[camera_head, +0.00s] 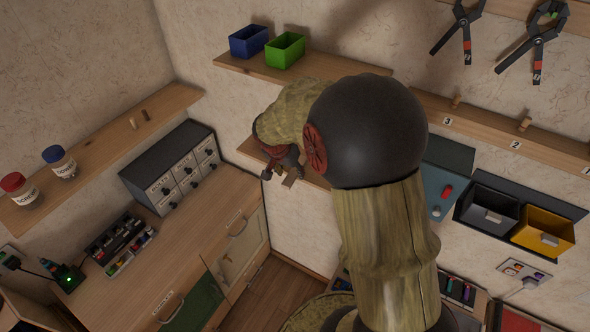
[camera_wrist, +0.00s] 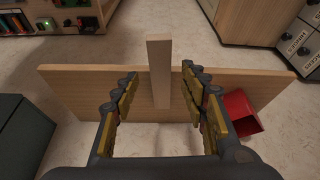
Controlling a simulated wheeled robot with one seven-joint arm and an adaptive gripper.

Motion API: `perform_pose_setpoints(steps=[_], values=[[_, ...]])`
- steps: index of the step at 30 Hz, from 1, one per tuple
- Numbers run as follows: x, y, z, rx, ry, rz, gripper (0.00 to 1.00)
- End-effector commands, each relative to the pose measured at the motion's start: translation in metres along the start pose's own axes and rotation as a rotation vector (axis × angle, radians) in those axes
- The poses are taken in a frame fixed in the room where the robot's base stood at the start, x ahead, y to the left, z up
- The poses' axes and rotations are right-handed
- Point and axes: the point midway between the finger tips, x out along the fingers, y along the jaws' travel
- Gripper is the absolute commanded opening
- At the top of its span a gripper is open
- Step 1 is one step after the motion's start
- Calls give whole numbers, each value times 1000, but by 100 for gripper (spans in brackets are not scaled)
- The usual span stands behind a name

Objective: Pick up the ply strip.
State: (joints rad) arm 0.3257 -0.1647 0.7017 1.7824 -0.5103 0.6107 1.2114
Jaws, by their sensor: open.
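The ply strip (camera_wrist: 160,72) is a pale, narrow wooden piece at a shelf (camera_wrist: 75,92) in the wrist view. Its far end reaches past the shelf's far edge. My gripper (camera_wrist: 157,80) is open, with one finger on each side of the strip and a visible gap to both. In the head view my gripper (camera_head: 281,168) is at the wall shelf, mostly hidden behind my arm. A small piece of the strip (camera_head: 291,178) shows below the fingers there.
A red box (camera_wrist: 239,111) sits close to the right finger. A dark grey box (camera_wrist: 20,135) is at the left. Blue (camera_head: 248,41) and green (camera_head: 285,50) bins stand on the shelf above. A drawer cabinet (camera_head: 170,165) stands on the left counter.

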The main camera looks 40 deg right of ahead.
Motion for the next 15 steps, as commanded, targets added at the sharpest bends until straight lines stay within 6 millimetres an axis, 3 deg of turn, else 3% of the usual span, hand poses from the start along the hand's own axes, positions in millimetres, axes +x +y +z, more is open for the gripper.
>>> perform_pose_setpoints(steps=[5, 12, 15], values=[[15, 0, -1, 0, 1, 0, 44], [17, -1, 0, 0, 1, -1, 44], [17, -1, 0, 0, 1, -1, 38]])
